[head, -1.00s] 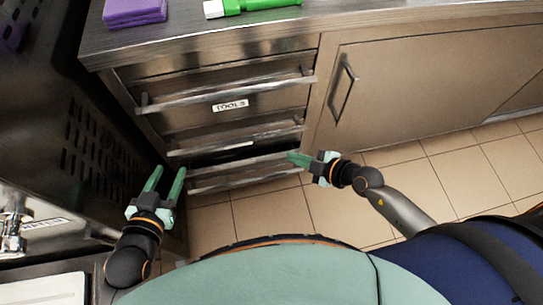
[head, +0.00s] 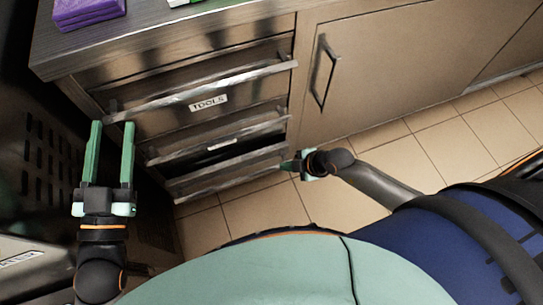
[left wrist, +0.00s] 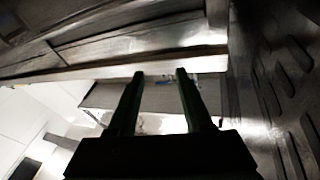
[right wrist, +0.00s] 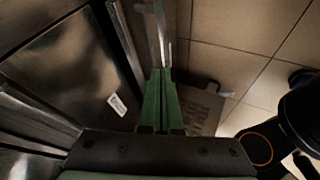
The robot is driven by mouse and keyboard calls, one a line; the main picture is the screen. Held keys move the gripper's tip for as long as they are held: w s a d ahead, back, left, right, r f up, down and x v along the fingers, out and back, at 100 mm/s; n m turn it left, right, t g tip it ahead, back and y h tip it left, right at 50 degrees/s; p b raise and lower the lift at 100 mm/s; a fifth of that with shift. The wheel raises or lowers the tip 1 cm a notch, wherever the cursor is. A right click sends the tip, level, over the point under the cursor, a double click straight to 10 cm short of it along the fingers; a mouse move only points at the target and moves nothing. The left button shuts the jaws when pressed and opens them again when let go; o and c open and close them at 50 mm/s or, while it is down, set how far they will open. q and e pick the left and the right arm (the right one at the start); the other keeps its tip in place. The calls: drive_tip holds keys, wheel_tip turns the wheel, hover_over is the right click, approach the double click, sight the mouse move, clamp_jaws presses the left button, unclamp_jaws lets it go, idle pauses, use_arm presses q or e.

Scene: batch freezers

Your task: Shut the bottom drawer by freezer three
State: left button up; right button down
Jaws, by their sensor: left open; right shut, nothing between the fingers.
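The steel drawer unit stands under the worktop in the head view. Its bottom drawer (head: 232,172) is the lowest front, and a dark gap shows above it, so it looks slightly pulled out. My right gripper (head: 289,165) is shut and empty at the right end of that drawer's front; whether it touches cannot be told. In the right wrist view its closed green fingers (right wrist: 160,82) point toward a metal bar. My left gripper (head: 111,130) is open and empty, left of the drawers near the top drawer's handle. Its spread fingers also show in the left wrist view (left wrist: 160,80).
A cupboard door (head: 385,75) is to the right. A purple block (head: 88,10) lies on the worktop (head: 165,32). A dark perforated panel (head: 45,160) stands at the left. Tiled floor (head: 425,140) is open at the right.

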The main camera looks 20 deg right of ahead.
sight(265, 150)
drive_tip(key=w+f+b, duration=0.1)
drive_tip(key=w+a+f+b, duration=0.1)
drive_tip(key=w+f+b, duration=0.1)
drive_tip(key=w+a+f+b, duration=0.1)
drive_tip(key=w+f, duration=0.1)
drive_tip(key=shift+w+a+b, duration=0.1)
drive_tip(key=shift+w+b, duration=0.1)
drive_tip(key=shift+b, duration=0.15)
use_arm(q)
drive_tip(key=s+d+r+m+t+h, duration=0.1)
drive_tip(key=s+r+m+t+h, duration=0.1)
drive_tip(key=s+r+m+h, duration=0.4)
drive_tip(key=shift+s+d+r+t+h, duration=0.35)
drive_tip(key=shift+r+h, duration=1.05)
drive_tip(key=shift+r, duration=0.65)
use_arm(e)
drive_tip(key=shift+w+r, duration=0.2)
drive_tip(key=shift+w, duration=0.5)
